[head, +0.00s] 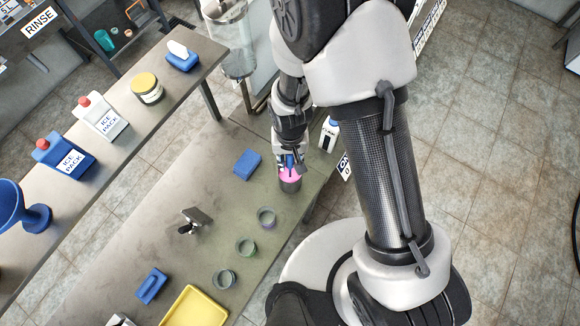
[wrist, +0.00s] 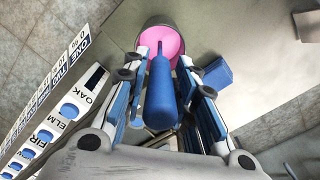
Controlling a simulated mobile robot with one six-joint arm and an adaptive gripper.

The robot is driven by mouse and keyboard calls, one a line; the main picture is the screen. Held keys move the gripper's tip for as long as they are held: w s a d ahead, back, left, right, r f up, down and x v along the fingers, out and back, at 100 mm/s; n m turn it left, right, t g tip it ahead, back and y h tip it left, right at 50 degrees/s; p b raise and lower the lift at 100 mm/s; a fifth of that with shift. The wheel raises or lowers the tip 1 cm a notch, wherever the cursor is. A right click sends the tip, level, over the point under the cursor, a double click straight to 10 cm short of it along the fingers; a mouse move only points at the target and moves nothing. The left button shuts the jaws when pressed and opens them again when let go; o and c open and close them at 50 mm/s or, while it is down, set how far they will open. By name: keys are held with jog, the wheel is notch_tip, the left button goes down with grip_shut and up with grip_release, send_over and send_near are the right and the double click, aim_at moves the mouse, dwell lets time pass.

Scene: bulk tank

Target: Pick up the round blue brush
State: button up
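A blue round-handled tool, which looks like the round blue brush (wrist: 161,95), stands between my gripper's fingers in the wrist view. Its thick handle points toward the camera and its thin neck runs down to a pink round surface (wrist: 167,38) inside a dark round pot (wrist: 148,29). Its lower end is hidden. My gripper (wrist: 165,62) is open around it, with a gap on both sides. In the head view, my gripper (head: 289,160) is over the pot (head: 290,186) near the bench's right edge, hiding most of the brush.
A blue block (head: 247,164) lies left of the pot on the bench (head: 160,215). Several small cups, including one (head: 266,217), stand nearer, with a metal stand (head: 194,219). A labelled board (wrist: 62,108) is left in the wrist view.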

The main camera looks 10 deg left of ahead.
grip_shut()
